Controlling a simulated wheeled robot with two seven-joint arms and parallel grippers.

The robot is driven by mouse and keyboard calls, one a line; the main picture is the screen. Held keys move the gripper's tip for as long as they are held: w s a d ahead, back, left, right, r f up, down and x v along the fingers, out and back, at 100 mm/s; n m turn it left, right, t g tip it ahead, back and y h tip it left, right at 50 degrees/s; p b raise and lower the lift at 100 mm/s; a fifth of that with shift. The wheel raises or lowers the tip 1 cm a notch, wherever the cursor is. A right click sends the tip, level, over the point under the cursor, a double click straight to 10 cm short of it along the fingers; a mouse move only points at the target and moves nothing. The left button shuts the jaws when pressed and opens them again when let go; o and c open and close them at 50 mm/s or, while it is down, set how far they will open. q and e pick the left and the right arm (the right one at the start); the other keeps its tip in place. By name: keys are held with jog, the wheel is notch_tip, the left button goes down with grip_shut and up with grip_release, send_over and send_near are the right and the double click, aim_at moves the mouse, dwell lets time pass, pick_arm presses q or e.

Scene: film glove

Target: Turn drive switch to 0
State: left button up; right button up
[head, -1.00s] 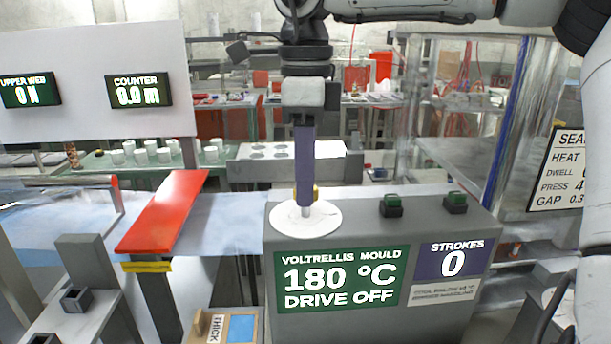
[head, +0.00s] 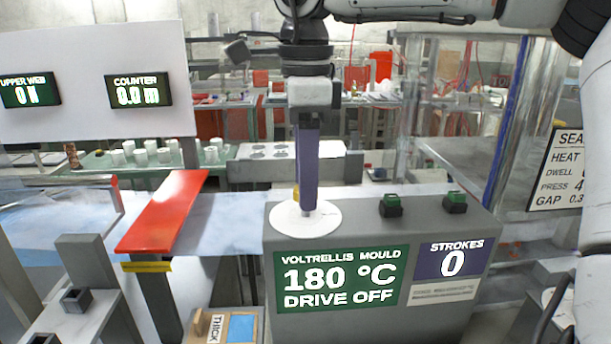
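The drive switch is on the white round dial plate (head: 284,220) on top of the grey control box (head: 420,232). A small yellow part (head: 296,194) shows beside the finger; the rest of the switch is hidden behind my gripper. The green panel (head: 342,279) reads "VOLTRELLIS MOULD 180 °C DRIVE OFF". My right gripper (head: 308,208) points straight down with its purple finger tip at the dial. I see one finger face only, so its opening does not show. My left gripper is not in view.
Two green buttons (head: 390,205) (head: 455,202) stand on the box, right of the dial. A red bar (head: 163,212) lies to the left over a pale film. White cups (head: 140,156) stand behind. A clear-walled frame rises at right.

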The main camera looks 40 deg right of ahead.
notch_tip(320, 180, up, 10)
jog(key=shift+r, duration=0.15)
dwell(0.6)
dwell(0.5)
